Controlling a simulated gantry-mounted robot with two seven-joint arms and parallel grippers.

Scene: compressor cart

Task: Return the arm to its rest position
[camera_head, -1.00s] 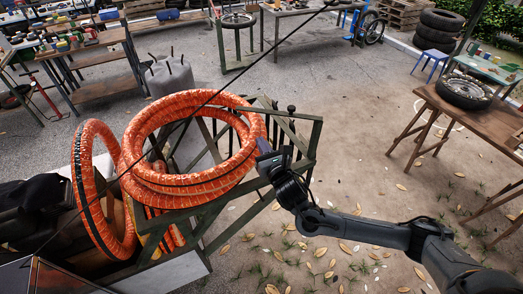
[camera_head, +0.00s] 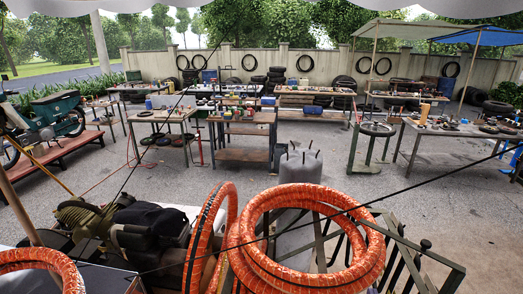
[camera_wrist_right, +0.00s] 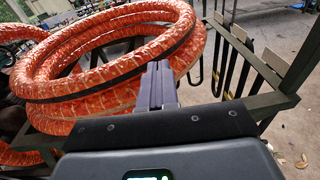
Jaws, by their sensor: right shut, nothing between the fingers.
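My right gripper (camera_wrist_right: 158,72) shows in the right wrist view, its fingers closed together with nothing between them. It points toward the coiled orange hose (camera_wrist_right: 60,90), which has a black strap around it and fills the left and middle of that view. The fingertips overlap the coil's right side in the picture; I cannot tell whether they touch it. In the head view the same coil (camera_head: 262,235) stands at the lower middle, and I cannot make out my right gripper there. My left gripper is in neither current view.
A dark green metal rack (camera_wrist_right: 262,104) stands beside the coil, with black hooks or loops on it. More orange hose (camera_head: 200,245) stands left of the coil. A grey cylinder (camera_head: 300,167) is behind it. Workbenches (camera_head: 245,122) line the back. Open paving lies between.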

